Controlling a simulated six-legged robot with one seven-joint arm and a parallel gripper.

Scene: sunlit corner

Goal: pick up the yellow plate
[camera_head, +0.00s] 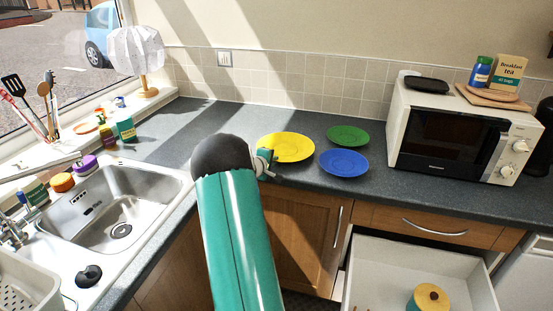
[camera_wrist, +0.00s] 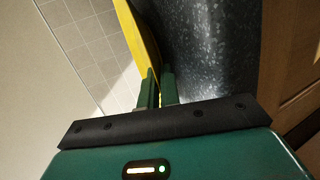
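The yellow plate (camera_head: 293,147) is at the back of the dark worktop (camera_head: 225,120), left of the green and blue plates. My gripper (camera_head: 266,161) is at its left rim in the head view, partly hidden by my own arm. In the wrist view, my gripper's two green fingers (camera_wrist: 159,82) are close together, with the rim of the yellow plate (camera_wrist: 142,45) between them. The gripper looks shut on that rim. The plate looks about flat; I cannot tell whether it touches the worktop.
A green plate (camera_head: 348,135) and a blue plate (camera_head: 344,163) lie to the right. A microwave (camera_head: 447,135) stands further right. A sink (camera_head: 105,215) is at the left. An open drawer (camera_head: 400,262) holding a round-lidded pot (camera_head: 430,298) juts out below the worktop.

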